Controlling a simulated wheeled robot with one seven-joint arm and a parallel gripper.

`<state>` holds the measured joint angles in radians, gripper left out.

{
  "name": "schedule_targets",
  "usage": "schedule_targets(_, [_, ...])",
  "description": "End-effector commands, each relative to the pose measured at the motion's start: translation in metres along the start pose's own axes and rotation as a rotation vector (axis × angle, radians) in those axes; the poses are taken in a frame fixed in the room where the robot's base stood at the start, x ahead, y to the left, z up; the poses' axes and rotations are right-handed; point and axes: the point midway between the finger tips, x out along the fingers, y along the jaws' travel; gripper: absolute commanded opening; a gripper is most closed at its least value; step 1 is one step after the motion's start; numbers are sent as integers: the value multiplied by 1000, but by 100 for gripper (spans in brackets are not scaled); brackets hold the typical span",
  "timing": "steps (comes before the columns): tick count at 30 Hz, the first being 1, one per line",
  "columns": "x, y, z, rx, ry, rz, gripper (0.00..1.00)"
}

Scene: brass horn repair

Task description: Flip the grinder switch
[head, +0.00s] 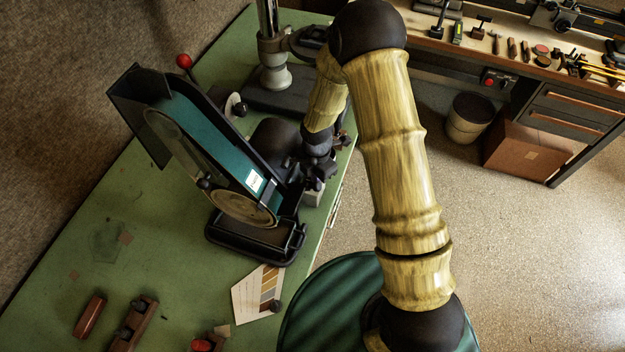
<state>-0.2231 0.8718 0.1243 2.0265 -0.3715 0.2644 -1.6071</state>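The grinder (210,150) is a tilted belt machine with a teal belt, a round wheel at its lower end and a black base. It stands on the green bench. My gripper (312,184) is small and dark in the head view, pointing down at the grinder's right side, close to the bench's front edge. A pale grey box (313,197) shows just under the gripper; it may be the switch housing, but the switch itself cannot be made out. I cannot tell whether the gripper touches the box, nor whether its fingers are open or shut.
A drill-press-like stand (275,75) rises behind the grinder on the green bench (120,200). A colour card (257,296) and wooden blocks (90,316) lie in front. A bin (469,118) and cardboard box (525,152) stand on the floor at right, by a tool bench.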

Motion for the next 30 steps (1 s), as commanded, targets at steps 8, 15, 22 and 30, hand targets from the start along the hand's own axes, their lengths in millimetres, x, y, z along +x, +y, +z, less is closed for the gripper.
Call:
schedule_targets(8, [-19,0,0,2,0,1,0])
schedule_targets(15, [-34,0,0,1,0,0,0])
schedule_targets(22, [-49,0,0,0,0,0,0])
schedule_targets(30, [-67,0,0,2,0,0,0])
